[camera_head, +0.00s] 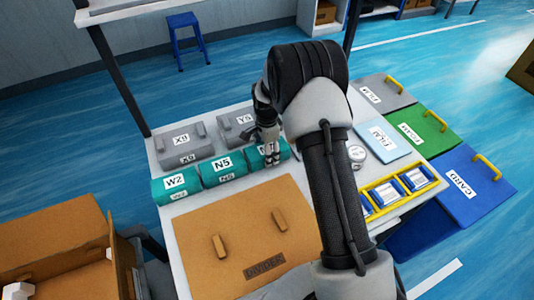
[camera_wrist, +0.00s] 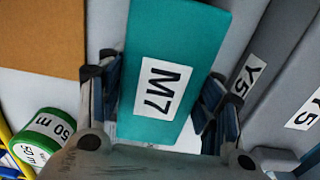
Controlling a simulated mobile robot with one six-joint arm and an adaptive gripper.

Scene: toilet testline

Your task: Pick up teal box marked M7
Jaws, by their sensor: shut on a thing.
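The teal box marked M7 (camera_wrist: 178,45) fills the middle of the wrist view, its white M7 label facing the camera. My gripper (camera_wrist: 165,105) has one finger against each side of the box and is shut on it. In the head view, my gripper (camera_head: 270,146) points down at the right end of the teal row, and part of the M7 box (camera_head: 282,150) shows beside it. My arm hides much of that area, and I cannot tell whether the box is off the table.
Teal boxes W2 (camera_head: 176,184) and N5 (camera_head: 224,168) stand left of my gripper. Grey boxes X8 (camera_head: 183,145) and Y5 (camera_head: 236,128) stand behind. A brown divider (camera_head: 240,232) lies in front. A round tape (camera_wrist: 45,135) and a yellow tray (camera_head: 402,188) are to the right.

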